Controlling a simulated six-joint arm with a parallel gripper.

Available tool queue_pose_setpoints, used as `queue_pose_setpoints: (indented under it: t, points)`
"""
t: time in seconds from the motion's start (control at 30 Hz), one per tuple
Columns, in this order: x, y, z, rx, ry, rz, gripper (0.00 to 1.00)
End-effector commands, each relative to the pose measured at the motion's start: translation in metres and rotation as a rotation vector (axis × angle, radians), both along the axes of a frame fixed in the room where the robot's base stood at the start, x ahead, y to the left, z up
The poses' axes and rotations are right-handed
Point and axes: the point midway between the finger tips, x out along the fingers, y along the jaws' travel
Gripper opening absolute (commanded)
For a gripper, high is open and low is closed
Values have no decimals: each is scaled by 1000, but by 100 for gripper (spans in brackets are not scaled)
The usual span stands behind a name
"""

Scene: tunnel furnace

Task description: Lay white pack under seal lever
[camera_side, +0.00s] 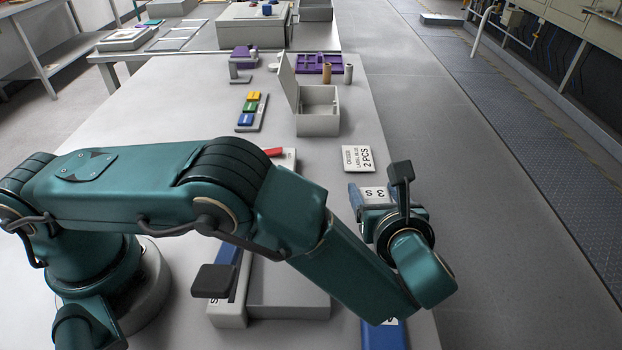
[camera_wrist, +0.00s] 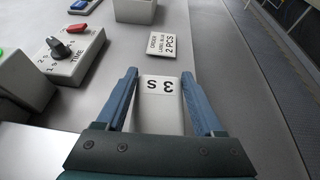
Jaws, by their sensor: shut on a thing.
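The white pack (camera_wrist: 160,118), with a label reading "3 S", is between the blue fingers of my gripper (camera_wrist: 160,76) in the wrist view. The gripper is shut on it. In the side view the pack's labelled top (camera_side: 374,193) shows beyond my wrist, near the table's right edge; my gripper hides the rest. A black block (camera_side: 213,281), which may be the handle of the seal lever, sits over a grey unit (camera_side: 290,297) left of my forearm. My arm hides much of that unit, so the space under the lever cannot be made out.
An order card (camera_side: 358,158) reading "2 PCS" lies beyond the gripper. A dial box (camera_wrist: 72,55) with a red switch stands left in the wrist view. An open grey box (camera_side: 318,115) and a rack of coloured blocks (camera_side: 252,110) stand farther back. A blue item (camera_side: 385,335) lies at the front.

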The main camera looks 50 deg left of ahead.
Motion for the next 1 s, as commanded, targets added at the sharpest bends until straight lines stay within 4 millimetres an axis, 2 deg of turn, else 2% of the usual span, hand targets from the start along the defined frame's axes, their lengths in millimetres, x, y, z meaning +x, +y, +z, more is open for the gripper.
queue_pose_setpoints:
  t: [0.13, 0.4, 0.87, 0.9, 0.97, 1.0]
  points:
    - [0, -2, -6, 1, 1, 1, 2]
    - [0, -2, -36, 1, 1, 0, 2]
    - [0, -2, -42, -1, -1, -1, 2]
    - [0, -2, -42, -2, -1, 0, 77]
    - [0, -2, -42, -2, -1, 0, 99]
    - [0, -2, -42, -2, 0, -1, 99]
